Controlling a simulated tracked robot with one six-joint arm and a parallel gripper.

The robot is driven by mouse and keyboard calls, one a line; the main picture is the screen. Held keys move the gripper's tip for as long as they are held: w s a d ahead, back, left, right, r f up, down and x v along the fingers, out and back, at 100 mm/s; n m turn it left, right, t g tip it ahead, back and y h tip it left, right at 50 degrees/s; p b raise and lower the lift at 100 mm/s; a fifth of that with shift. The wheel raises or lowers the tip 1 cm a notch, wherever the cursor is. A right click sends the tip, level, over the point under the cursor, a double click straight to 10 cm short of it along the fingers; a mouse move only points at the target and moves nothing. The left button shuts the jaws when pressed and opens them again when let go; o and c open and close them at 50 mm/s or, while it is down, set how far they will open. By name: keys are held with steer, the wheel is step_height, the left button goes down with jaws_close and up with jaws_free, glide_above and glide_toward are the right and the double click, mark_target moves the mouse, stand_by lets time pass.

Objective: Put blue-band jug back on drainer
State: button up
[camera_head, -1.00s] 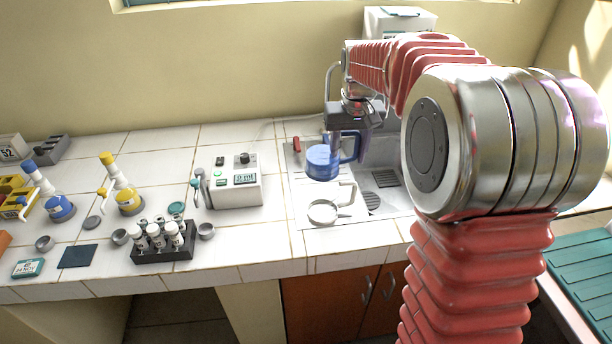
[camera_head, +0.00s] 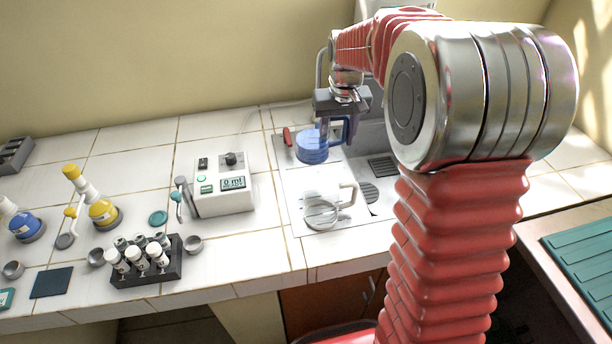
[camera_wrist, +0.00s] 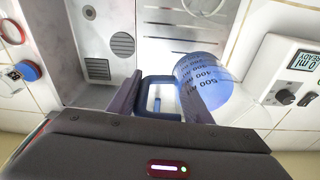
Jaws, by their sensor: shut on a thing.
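The blue-tinted jug (camera_head: 311,148) hangs from my gripper (camera_head: 338,112) over the back left part of the pale metal drainer (camera_head: 290,180). In the wrist view the jug (camera_wrist: 205,85) shows measuring marks, and its blue handle (camera_wrist: 158,82) is between the two fingers of my gripper (camera_wrist: 158,98). My gripper is shut on that handle. The jug looks roughly upright in the head view. I cannot tell whether its base touches the drainer. A clear jug (camera_head: 321,212) stands on the front part of the drainer.
A white meter box (camera_head: 222,190) stands left of the drainer. A dark rack of vials (camera_head: 148,268) is in front of it. Blue and yellow wash bottles (camera_head: 104,212) stand farther left. Round and slotted grates are right of the jugs.

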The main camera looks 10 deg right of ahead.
steer(key=shift+a, duration=0.3)
steer(key=shift+f, duration=3.1)
steer(key=shift+f, duration=1.85)
steer(key=shift+f, duration=0.1)
steer(key=o, duration=1.6)
steer(key=shift+c, duration=0.2)
